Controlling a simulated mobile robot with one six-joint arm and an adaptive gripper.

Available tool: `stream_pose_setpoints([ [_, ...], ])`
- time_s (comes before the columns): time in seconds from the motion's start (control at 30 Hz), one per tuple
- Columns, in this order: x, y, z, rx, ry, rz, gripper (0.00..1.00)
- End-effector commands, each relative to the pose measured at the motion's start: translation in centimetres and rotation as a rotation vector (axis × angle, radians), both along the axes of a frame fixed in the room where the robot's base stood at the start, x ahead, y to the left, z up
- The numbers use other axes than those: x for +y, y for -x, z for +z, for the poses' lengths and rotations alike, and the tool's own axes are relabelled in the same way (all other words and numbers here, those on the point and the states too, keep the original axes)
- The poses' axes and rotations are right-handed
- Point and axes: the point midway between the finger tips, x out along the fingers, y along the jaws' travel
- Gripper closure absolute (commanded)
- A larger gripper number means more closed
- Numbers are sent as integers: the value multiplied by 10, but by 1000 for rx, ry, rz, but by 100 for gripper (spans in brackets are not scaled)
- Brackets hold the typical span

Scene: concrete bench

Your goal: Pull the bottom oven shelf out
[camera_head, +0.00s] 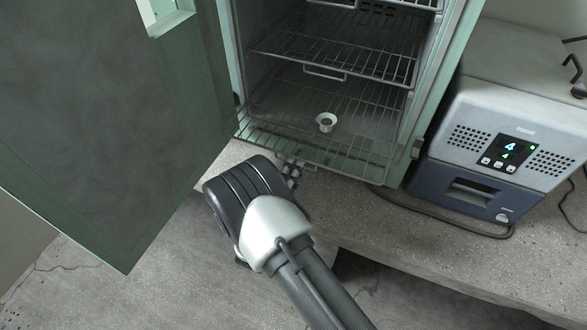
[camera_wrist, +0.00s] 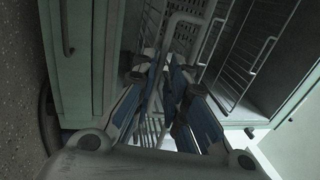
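The bottom oven shelf (camera_head: 352,156) is a wire rack low in the open oven, its front reaching the oven's front edge. A small white cup with dark contents (camera_head: 326,122) stands over its wires. My gripper (camera_head: 292,172) is at the shelf's front, left of its middle. In the wrist view, its two blue-and-grey fingers (camera_wrist: 166,72) point at the racks. A bent wire handle (camera_wrist: 176,24) runs down toward the gap between the fingertips. Whether the fingers touch or clamp it is unclear. The head view largely hides the fingertips behind my wrist.
A middle wire shelf with its own handle (camera_head: 325,73) is above. The green oven door (camera_head: 110,110) stands wide open at left. A grey-blue device with a lit display (camera_head: 505,130) is at right, its cable on the concrete bench (camera_head: 440,255).

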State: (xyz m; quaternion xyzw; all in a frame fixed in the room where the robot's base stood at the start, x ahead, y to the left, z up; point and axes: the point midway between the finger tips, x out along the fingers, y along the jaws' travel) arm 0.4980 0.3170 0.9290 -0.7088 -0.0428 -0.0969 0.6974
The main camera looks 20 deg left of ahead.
Motion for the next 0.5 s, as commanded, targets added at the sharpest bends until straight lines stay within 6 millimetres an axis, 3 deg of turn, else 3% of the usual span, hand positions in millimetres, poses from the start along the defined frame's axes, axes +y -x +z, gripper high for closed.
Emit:
stream_pose_setpoints([
  [0.27,2,13,-4,3,2,3,87],
  [0.5,6,62,-13,1,3,6,87],
])
